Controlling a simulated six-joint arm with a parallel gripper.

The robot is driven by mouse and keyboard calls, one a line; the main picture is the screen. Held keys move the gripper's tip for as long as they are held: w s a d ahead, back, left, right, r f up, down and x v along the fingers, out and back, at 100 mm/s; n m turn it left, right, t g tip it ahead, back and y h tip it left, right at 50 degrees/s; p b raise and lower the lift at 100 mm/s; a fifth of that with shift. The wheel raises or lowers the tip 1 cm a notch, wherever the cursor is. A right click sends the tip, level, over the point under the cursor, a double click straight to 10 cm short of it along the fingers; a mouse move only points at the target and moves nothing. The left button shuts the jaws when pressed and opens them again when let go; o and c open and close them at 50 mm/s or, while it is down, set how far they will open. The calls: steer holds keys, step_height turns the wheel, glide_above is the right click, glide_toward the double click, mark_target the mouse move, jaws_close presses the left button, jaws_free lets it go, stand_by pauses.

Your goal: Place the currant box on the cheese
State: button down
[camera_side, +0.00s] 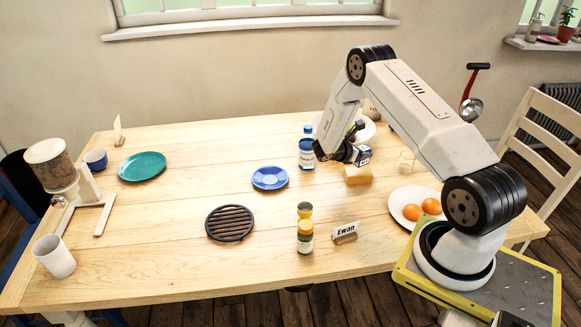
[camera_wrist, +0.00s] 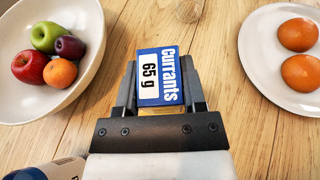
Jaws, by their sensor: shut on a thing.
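The currant box (camera_wrist: 158,72), blue and white with "Currants 65 g" on it, is between the two fingers of my gripper (camera_wrist: 160,88) in the wrist view. The cheese (camera_side: 358,176), a yellow block, lies on the table directly below the box in the side view. The box's lower edge appears very close to the cheese's top; I cannot tell whether they touch. In the wrist view the cheese is mostly hidden behind the box and gripper.
A bottle (camera_side: 306,155) stands left of my gripper. A fruit bowl (camera_wrist: 88,88) is behind, and a plate with two orange-brown eggs (camera_side: 398,211) is to the right. A small glass (camera_side: 406,160) stands nearby. A blue plate (camera_side: 270,177) and black trivet (camera_side: 230,222) lie left.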

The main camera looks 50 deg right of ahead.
mark_target(361, 160)
steer(key=shift+f, duration=1.5)
steer(key=shift+f, duration=0.1)
steer(key=shift+c, duration=0.8)
jaws_free()
steer(key=shift+a, duration=0.1)
steer(key=v, duration=1.2)
